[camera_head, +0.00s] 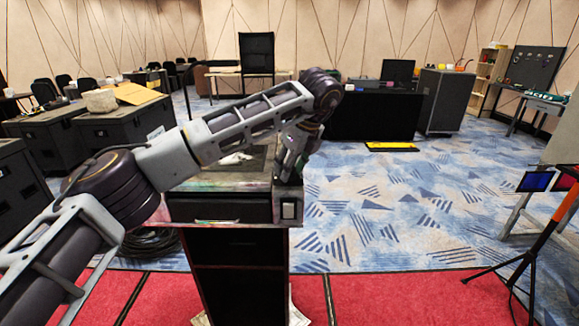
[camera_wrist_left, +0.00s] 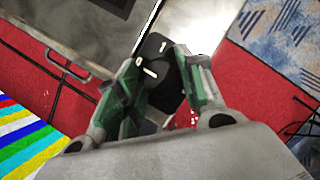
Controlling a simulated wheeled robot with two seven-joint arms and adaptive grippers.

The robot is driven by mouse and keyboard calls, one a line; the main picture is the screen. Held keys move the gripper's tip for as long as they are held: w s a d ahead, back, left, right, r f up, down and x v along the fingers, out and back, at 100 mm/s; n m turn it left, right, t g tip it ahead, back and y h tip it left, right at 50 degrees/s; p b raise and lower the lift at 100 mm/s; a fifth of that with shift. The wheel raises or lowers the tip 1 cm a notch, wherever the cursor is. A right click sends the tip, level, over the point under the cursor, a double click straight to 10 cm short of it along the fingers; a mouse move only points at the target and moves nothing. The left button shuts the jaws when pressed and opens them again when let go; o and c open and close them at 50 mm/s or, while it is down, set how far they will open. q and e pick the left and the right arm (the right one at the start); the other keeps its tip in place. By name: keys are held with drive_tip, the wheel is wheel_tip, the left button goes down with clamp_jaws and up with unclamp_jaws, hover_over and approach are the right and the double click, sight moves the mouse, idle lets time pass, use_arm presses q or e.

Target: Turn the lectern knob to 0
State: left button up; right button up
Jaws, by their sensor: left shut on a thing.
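The lectern (camera_head: 218,208) stands in front of me, with a dark front and a sloping top. In the left wrist view, the lectern knob (camera_wrist_left: 167,88) is dark and sits between the two green-padded fingers of my left gripper (camera_wrist_left: 164,98). A dark plate behind it carries a white 1 and a white 0. A short white line on the knob lies close beside the 0 and away from the 1. In the head view my left gripper (camera_head: 287,170) is shut at the right side of the lectern top, and it hides the knob there.
Dark cases (camera_head: 125,135) stand at the left. An orange and black tripod (camera_head: 540,245) stands at the right. Blue patterned carpet (camera_head: 390,210) is clear right of the lectern.

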idle(0.3)
use_arm(q)
drive_tip(key=o, duration=1)
drive_tip(key=shift+r, duration=0.1)
drive_tip(key=v, duration=1.1)
drive_tip(key=shift+d+r, duration=0.15)
drive_tip(key=shift+r, duration=0.2)
drive_tip(key=shift+s, duration=0.2)
